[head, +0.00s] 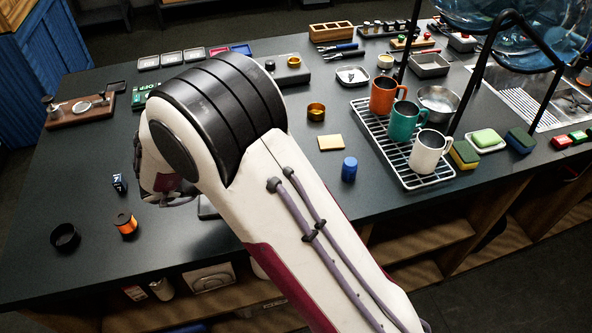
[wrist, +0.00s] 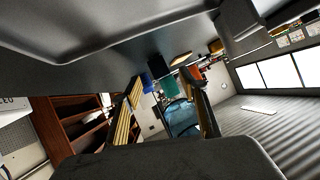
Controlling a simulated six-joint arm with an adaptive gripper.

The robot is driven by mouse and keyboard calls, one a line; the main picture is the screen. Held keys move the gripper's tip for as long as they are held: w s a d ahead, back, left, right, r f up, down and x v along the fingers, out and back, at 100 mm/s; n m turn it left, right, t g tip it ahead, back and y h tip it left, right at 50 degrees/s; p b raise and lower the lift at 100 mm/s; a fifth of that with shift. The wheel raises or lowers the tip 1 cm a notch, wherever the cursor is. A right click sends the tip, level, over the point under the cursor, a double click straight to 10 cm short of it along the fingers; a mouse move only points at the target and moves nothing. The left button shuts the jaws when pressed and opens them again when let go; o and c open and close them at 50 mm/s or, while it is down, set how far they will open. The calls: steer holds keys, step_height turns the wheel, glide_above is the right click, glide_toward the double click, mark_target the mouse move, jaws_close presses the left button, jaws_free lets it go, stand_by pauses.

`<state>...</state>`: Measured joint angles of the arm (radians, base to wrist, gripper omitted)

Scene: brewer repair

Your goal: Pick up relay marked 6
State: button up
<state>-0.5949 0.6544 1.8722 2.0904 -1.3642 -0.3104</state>
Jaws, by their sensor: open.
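A small dark block with a white mark (head: 119,183) stands on the left part of the dark worktop. It looks like a relay, but its mark is too small to read surely. My gripper shows in the wrist view (wrist: 168,84) with its two fingers wide apart and nothing between them. In the head view my arm mostly hides the gripper, which is to the right of the block and apart from it. No relay can be made out in the wrist view, which looks sideways along the worktop.
An orange-banded spool (head: 125,223) and a black ring (head: 65,237) lie near the block. A blue cylinder (head: 349,169), a yellow pad (head: 331,142) and a rack with mugs (head: 411,178) stand to the right. The worktop left of the block is clear.

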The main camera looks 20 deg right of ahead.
steer(key=shift+d, duration=0.2)
steer(key=shift+r+x, duration=0.2)
steer(key=shift+x, duration=2.35)
steer(key=c, duration=1.2)
